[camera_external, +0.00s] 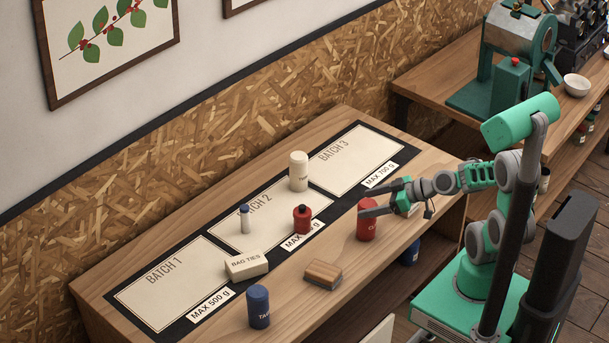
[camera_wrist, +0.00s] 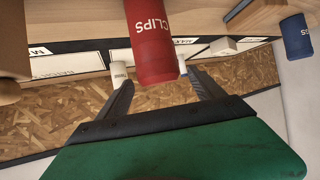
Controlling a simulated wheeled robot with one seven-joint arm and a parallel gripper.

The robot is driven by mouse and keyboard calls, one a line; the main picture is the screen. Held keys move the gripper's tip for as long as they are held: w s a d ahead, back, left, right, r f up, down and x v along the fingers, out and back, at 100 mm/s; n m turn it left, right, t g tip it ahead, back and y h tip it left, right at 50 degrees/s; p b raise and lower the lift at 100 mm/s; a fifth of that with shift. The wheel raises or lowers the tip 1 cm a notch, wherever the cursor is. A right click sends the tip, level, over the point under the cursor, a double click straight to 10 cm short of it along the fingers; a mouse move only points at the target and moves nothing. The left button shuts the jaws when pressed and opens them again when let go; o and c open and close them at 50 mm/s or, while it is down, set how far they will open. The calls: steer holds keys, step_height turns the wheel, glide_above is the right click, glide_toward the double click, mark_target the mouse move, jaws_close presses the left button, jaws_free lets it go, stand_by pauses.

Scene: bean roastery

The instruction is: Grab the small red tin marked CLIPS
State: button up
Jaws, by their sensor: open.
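The red tin (camera_external: 367,229) stands upright near the front edge of the wooden bench, to the right of the mat. In the wrist view the red tin (camera_wrist: 154,48) shows CLIPS in white letters, upside down. My gripper (camera_external: 367,201) is open, with its fingers reaching left at the tin's top in the outside view and covering part of it. In the wrist view my gripper (camera_wrist: 162,82) has its fingers spread, with the lower end of the tin's picture between and just above the tips. I cannot tell whether either finger touches the tin.
A dark red bottle (camera_external: 302,220), a cream tin (camera_external: 299,171) and a blue-capped bottle (camera_external: 245,222) stand on the mat. A BAG TIES box (camera_external: 246,265), a wooden block (camera_external: 323,274) and a blue tin (camera_external: 259,307) are further left. A small pale object (camera_external: 413,210) sits behind my gripper.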

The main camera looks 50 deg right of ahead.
steer(key=f+t+b, duration=0.1)
steer(key=t+b, duration=0.1)
steer(key=b, duration=0.1)
steer(key=f+m+t+b, duration=0.1)
steer(key=f+t+b, duration=0.1)
steer(key=t+b, duration=0.1)
steer(key=shift+s+a+f+b, duration=0.1)
steer(key=shift+s+f+b, duration=0.1)
steer(key=shift+b, duration=0.25)
steer(key=shift+s+m+t+b, duration=0.15)
steer(key=shift+m+t+b, duration=0.25)
steer(key=shift+r+t, duration=0.1)
steer(key=shift+t, duration=0.2)
steer(key=p+x, duration=0.1)
steer(key=x, duration=0.3)
steer(key=shift+w+r, duration=0.1)
steer(key=shift+w, duration=0.35)
jaws_close()
